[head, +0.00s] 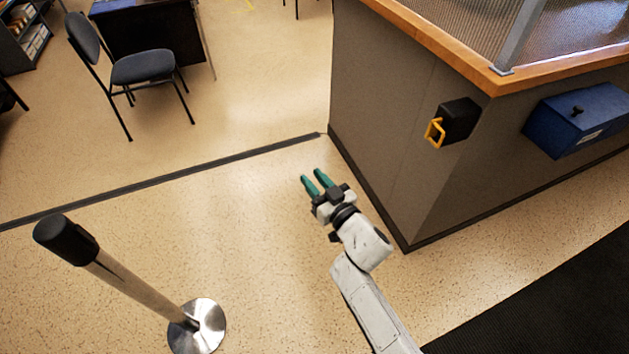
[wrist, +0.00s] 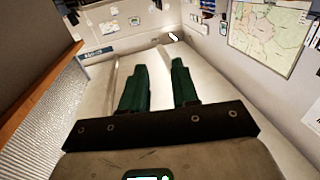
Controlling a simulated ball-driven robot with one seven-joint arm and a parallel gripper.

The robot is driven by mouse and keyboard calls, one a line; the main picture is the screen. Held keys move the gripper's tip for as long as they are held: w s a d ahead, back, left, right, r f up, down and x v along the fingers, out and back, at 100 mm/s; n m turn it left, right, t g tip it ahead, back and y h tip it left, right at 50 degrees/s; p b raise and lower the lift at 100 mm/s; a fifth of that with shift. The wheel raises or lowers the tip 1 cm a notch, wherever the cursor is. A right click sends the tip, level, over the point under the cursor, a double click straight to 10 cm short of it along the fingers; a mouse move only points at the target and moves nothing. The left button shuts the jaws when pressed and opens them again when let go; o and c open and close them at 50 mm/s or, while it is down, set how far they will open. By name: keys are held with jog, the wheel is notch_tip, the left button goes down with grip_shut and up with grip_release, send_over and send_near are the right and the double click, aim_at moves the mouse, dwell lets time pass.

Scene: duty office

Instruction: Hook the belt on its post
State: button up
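The belt's end shows as a yellow loop (head: 435,133) on a black housing (head: 459,121) fixed to the side of the grey counter. The post (head: 140,290) stands at the lower left in the head view, with a black cap (head: 66,240) and a round metal base (head: 198,327). My gripper (head: 313,181) has green fingers, apart and empty, over the floor between post and counter. It is left of and apart from the yellow loop. In the wrist view the fingers (wrist: 159,85) are open with nothing between them. Neither loop nor post is seen there.
The grey counter (head: 385,120) with a wooden top edge (head: 440,42) stands close on the right, with a blue box (head: 578,120) on its side. A dark floor strip (head: 170,177) crosses the floor. A chair (head: 143,68) stands at the back left. Floor between post and counter is clear.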

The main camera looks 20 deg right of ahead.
jog(key=shift+w, duration=0.1)
jog(key=shift+c, duration=0.2)
grip_shut()
dwell(1.2)
jog(key=shift+o, duration=0.2)
grip_release()
jog(key=s+d+p, duration=0.1)
jog(key=s+d, duration=0.1)
jog(key=s, duration=0.8)
jog(key=shift+s, duration=0.3)
jog(key=shift+d, duration=0.1)
